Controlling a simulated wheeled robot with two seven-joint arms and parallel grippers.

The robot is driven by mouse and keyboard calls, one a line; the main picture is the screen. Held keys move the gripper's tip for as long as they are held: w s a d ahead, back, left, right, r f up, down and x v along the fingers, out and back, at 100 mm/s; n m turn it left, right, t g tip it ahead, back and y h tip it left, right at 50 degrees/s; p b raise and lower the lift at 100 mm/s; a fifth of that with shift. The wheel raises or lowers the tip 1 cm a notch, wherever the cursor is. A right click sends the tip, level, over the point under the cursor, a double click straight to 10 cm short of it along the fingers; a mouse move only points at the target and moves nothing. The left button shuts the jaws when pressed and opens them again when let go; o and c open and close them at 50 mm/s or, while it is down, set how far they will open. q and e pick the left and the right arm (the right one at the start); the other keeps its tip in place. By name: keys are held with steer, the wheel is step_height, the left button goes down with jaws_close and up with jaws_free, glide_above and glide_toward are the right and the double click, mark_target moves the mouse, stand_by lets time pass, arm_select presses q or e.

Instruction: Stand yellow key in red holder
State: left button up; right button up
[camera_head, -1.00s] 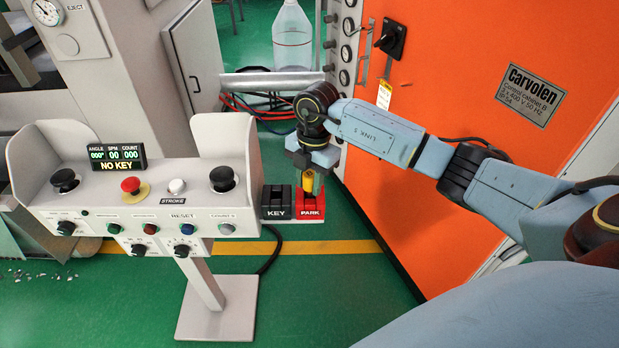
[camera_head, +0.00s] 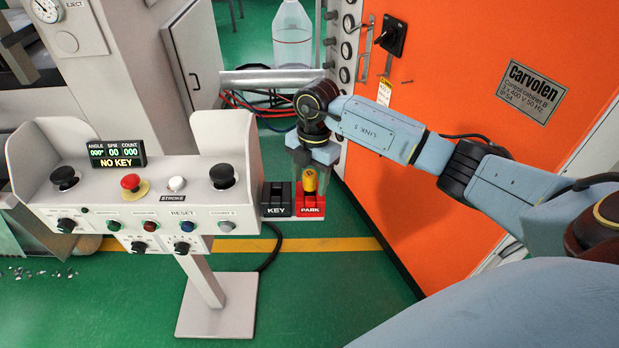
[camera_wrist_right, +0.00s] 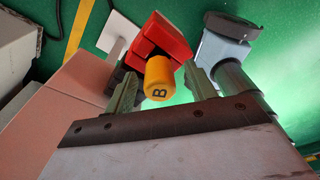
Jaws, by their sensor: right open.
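The yellow key (camera_head: 310,181) stands upright in the red holder marked PARK (camera_head: 311,206), beside the black holder marked KEY (camera_head: 277,200). In the right wrist view the key's yellow end (camera_wrist_right: 160,78) bears the letter B and the red holder (camera_wrist_right: 160,40) lies beyond it. My right gripper (camera_head: 314,165) is just behind and above the key. In the right wrist view its fingers (camera_wrist_right: 163,90) are apart, with the key's end showing between them and a gap on each side. My left gripper is not in view.
The grey control console (camera_head: 140,195) with buttons stands left of the holders, its display reading NO KEY. An orange cabinet (camera_head: 450,90) stands close behind my right arm. A clear bottle (camera_head: 292,40) is at the back. Green floor is open in front.

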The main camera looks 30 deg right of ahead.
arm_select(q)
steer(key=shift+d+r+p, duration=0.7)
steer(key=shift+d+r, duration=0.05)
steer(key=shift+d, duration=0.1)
arm_select(e)
step_height(320, 180, up, 13)
steer(key=d, duration=0.1)
steer(key=shift+w+d, duration=0.2)
steer(key=shift+w, duration=0.1)
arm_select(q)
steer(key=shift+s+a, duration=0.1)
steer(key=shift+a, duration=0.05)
arm_select(e)
steer(key=shift+f, duration=0.15)
